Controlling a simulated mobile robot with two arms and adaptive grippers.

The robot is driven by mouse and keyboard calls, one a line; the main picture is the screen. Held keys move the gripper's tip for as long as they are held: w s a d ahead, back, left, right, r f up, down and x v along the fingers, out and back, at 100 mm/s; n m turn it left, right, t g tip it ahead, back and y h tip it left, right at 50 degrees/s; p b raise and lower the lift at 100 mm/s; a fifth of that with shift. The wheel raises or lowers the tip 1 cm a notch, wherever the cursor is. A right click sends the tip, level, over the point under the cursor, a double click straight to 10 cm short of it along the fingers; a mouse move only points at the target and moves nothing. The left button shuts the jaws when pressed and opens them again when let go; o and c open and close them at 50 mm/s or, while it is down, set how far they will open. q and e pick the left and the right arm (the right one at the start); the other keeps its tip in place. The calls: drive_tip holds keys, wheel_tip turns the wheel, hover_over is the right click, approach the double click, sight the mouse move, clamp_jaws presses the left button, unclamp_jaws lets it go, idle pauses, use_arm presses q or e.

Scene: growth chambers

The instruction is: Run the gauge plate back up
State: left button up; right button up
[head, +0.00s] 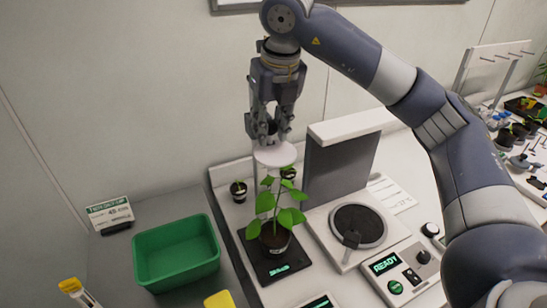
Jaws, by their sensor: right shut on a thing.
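The gauge plate (275,155) is a pale round disc, roughly level, just above the top leaves of a green potted plant (276,218). Whether the plate touches the leaves I cannot tell. My right gripper (268,130) points down over the plate and is shut on its upper part; the fingers hide the exact grip. A thin pale upright post (254,180) stands behind the plate. The plant's dark pot stands on a black pad with a lit green display (278,269). My left gripper is not in view.
A green bin (176,252) stands left on the grey bench. A grey upright panel (340,166), a round dark plate (358,226) and a control box reading READY (385,263) are to the right. Small dark pots (238,190) stand behind the plant.

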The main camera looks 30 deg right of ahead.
sight(273, 128)
drive_tip(key=shift+w+p+v, duration=0.15)
drive_tip(key=shift+p+v, duration=0.3)
drive_tip(key=shift+v, duration=0.25)
drive_tip(key=shift+w+p+v, duration=0.2)
drive_tip(key=shift+p+v, duration=0.2)
drive_tip(key=shift+v, duration=0.3)
drive_tip(key=shift+r, duration=0.1)
drive_tip(key=o, duration=1.1)
drive_tip(key=shift+p+v, duration=1.55)
drive_tip(key=shift+v, duration=1.05)
drive_tip(key=p+v, duration=0.2)
drive_tip(key=shift+s+r, duration=0.15)
drive_tip(key=shift+r, duration=0.2)
drive_tip(key=shift+f, duration=0.1)
